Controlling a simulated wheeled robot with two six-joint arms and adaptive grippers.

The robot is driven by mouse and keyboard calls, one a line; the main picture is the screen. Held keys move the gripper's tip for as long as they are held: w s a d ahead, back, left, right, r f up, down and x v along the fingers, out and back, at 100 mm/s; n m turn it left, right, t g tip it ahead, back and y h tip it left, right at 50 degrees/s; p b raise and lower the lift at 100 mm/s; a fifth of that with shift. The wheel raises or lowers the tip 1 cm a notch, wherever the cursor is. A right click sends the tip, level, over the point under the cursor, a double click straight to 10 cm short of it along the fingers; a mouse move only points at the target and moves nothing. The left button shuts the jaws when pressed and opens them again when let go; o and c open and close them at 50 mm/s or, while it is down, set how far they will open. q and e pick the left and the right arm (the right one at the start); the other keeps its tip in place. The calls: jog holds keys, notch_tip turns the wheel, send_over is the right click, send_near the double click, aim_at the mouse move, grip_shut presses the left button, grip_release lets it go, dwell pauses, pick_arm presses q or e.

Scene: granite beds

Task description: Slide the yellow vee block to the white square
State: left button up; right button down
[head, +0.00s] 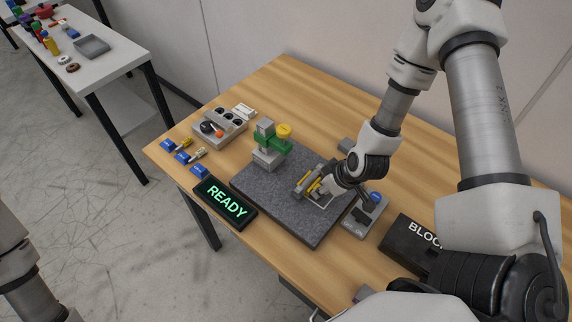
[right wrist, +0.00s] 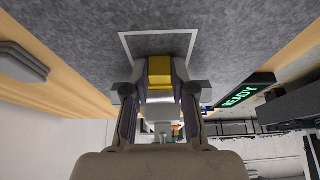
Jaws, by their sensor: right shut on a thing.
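The yellow vee block (right wrist: 160,70) sits between the two fingers of my right gripper (right wrist: 160,88), which is shut on it. In the head view the right gripper (head: 318,186) is low over the dark granite plate (head: 285,205), with yellow parts of the block (head: 305,179) showing beside the fingers. The white square (right wrist: 158,33) is an outline on the plate. In the right wrist view the block's far end lies between the square's side lines; the near side is hidden by block and gripper. My left gripper is out of view.
A READY display (head: 224,202) lies along the left edge. A grey box with a blue knob (head: 366,213) is at the right, beside a black BLOCK box (head: 412,243).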

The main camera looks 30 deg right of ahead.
aim_at(330, 200)
jog(key=shift+s+d+p, duration=0.3)
jog(key=shift+s+p, duration=0.3)
jog(key=shift+s, duration=0.2)
jog(key=shift+s+d+p, duration=0.3)
jog(key=shift+s+p, duration=0.3)
jog(key=shift+s, duration=0.2)
jog(key=shift+s+d, duration=0.15)
jog(key=shift+s, duration=0.05)
jog(key=shift+s+p, duration=0.15)
jog(key=shift+p, duration=0.25)
jog(key=c, duration=1)
grip_release()
jog(key=shift+c, duration=0.2)
jog(key=shift+d, duration=0.1)
